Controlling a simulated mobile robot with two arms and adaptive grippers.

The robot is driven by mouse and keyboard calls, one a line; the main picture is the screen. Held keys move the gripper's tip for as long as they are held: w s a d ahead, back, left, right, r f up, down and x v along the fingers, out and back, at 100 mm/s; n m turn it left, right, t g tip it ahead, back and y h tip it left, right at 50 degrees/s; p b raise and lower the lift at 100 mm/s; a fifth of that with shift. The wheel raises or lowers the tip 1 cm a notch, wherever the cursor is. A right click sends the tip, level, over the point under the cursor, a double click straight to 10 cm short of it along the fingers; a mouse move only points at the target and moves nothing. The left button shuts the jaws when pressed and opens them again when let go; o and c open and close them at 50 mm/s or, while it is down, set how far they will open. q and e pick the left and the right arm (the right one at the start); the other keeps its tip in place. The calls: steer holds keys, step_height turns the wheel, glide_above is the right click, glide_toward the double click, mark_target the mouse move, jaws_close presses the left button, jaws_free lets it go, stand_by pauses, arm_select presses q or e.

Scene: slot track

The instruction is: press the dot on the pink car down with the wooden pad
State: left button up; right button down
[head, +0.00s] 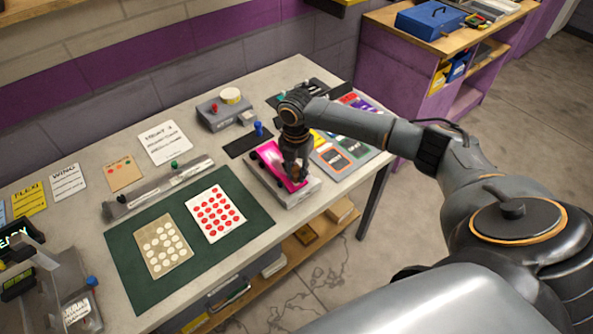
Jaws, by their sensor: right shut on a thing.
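The pink car (270,154) sits on a grey block (279,196) near the front right of the table. My right gripper (296,174) points down over the car's front end. It is shut on a small brown thing, likely the wooden pad (298,178), right at the car's top. The fingers hide the dot and the contact, so I cannot tell whether the pad touches it. My left gripper is not in view.
A green mat (130,262) with a sheet of red dots (215,212) and a sheet of white dots (161,246) lies to the left. A grey device with a red knob (224,112) stands behind. Coloured cards (342,152) lie to the right.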

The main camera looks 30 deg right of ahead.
steer(key=shift+f, duration=0.4)
stand_by(0.5)
steer(key=shift+s+f, duration=0.1)
stand_by(1.4)
stand_by(0.4)
step_height(320, 180, up, 7)
steer(key=p, duration=0.7)
steer(key=shift+p, duration=0.35)
